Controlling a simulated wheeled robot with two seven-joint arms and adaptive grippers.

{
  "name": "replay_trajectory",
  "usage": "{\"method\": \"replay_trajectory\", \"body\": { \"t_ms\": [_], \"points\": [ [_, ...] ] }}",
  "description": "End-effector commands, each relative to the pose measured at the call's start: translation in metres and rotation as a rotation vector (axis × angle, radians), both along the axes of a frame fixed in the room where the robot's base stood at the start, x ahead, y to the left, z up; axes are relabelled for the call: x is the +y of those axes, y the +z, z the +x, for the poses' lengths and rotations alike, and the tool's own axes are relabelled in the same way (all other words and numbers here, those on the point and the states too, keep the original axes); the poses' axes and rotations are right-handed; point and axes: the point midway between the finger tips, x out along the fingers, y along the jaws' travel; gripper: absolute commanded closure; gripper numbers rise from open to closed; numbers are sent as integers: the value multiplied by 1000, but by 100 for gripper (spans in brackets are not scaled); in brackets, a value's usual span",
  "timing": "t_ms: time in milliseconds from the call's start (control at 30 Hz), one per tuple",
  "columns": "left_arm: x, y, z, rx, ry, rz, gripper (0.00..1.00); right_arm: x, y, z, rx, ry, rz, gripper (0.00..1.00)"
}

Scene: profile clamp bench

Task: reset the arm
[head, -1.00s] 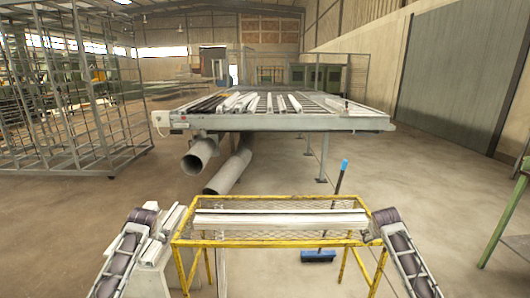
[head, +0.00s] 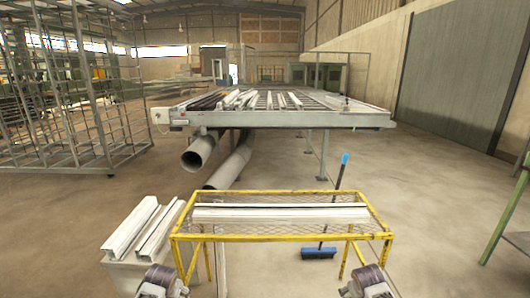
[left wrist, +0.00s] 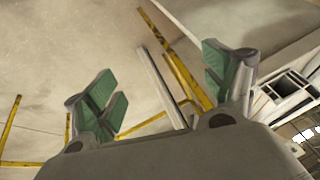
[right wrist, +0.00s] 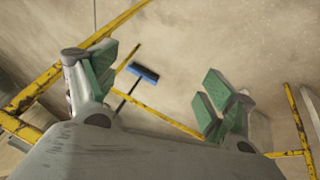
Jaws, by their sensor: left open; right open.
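My left gripper (left wrist: 165,92) is open and empty in the left wrist view, with its green-padded fingers spread apart. My right gripper (right wrist: 158,95) is open and empty in the right wrist view, its green pads also apart. In the head view only parts of my arms show at the bottom edge, in front of the yellow frame; the fingers are not visible there. White profiles (head: 280,214) lie across the yellow wire-topped frame (head: 283,238), apart from both grippers.
A pale block (head: 140,270) with white profiles (head: 150,228) on it stands left of the yellow frame. A roller table (head: 290,121) with more profiles is farther back. A green bench (head: 505,215) is at the right edge.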

Motion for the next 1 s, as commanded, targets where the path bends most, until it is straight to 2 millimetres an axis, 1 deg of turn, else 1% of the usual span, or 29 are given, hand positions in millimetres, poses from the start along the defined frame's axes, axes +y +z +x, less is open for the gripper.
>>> {"method": "replay_trajectory", "body": {
  "t_ms": [33,100,300,500,800,1000],
  "points": [
    [-8,-15,-13,15,-9,-8,16,8,-15,-13,14,8,9,16],
    [-18,-29,-28,29,-19,-19,16,18,-29,-28,29,19,19,16],
    [-45,-65,-74,71,-45,-53,16,45,-65,-74,71,45,53,16],
    [-71,-95,-121,113,-65,-89,16,72,-95,-121,113,65,89,16],
    [-107,-130,-193,173,-86,-148,16,107,-131,-193,174,85,148,16],
    [-128,-147,-239,212,-92,-190,16,128,-147,-240,212,92,190,16]
  ]
}}
